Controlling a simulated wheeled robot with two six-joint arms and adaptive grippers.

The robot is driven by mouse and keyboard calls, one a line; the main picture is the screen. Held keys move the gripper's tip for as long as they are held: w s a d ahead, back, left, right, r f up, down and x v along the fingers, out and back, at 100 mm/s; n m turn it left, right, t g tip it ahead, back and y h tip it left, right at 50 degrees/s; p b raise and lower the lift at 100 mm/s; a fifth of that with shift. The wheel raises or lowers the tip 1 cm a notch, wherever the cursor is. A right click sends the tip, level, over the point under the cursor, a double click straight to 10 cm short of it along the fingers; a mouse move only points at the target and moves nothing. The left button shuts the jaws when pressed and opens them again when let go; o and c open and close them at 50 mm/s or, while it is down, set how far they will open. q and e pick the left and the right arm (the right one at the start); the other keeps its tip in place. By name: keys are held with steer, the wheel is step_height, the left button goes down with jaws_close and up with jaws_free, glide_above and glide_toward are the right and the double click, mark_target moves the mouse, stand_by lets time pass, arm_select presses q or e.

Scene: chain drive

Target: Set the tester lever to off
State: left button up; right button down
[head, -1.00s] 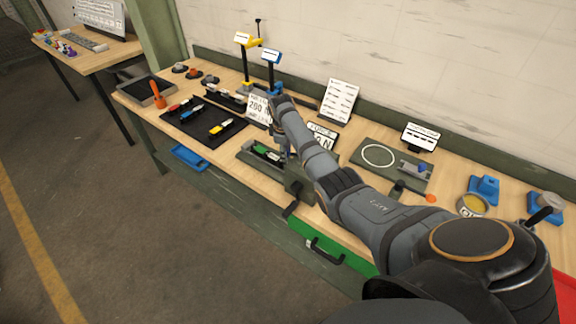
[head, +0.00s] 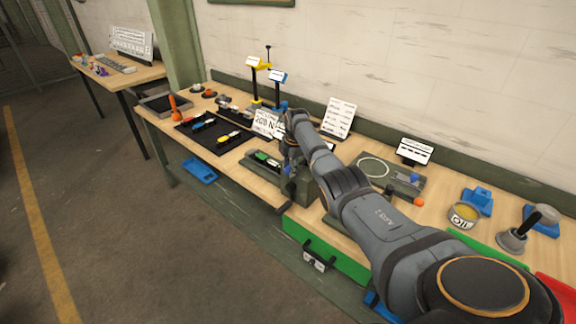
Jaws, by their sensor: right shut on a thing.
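The tester (head: 262,173) is a grey-green fixture near the front edge of the bench, with a green part lying in its left end. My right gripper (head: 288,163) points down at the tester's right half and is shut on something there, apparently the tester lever. The gripper and arm hide most of the lever, so its exact position cannot be told. A dark handle (head: 283,208) sticks out at the tester's front right. A white sign reading about 200 N (head: 267,122) stands behind the tester. My left gripper is out of view.
A black mat (head: 215,142) with several coloured parts lies left of the tester. Blue and yellow stands (head: 278,92) rise behind. A grey-green plate with a white ring (head: 374,167), an oil tin (head: 463,214) and a green drawer front (head: 340,258) are to the right.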

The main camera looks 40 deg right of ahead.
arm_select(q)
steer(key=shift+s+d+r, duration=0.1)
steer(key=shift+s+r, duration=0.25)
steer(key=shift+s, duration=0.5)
arm_select(e)
steer(key=shift+s+d+r+n, duration=0.1)
steer(key=shift+s+d+n, duration=0.15)
steer(key=shift+s+n, duration=0.45)
steer(key=shift+w, duration=0.1)
steer(key=c, duration=1)
jaws_free()
steer(key=shift+o, duration=0.2)
step_height(320, 180, up, 12)
steer(key=s, duration=0.2)
steer(key=shift+s, duration=0.25)
steer(key=shift+d, duration=0.15)
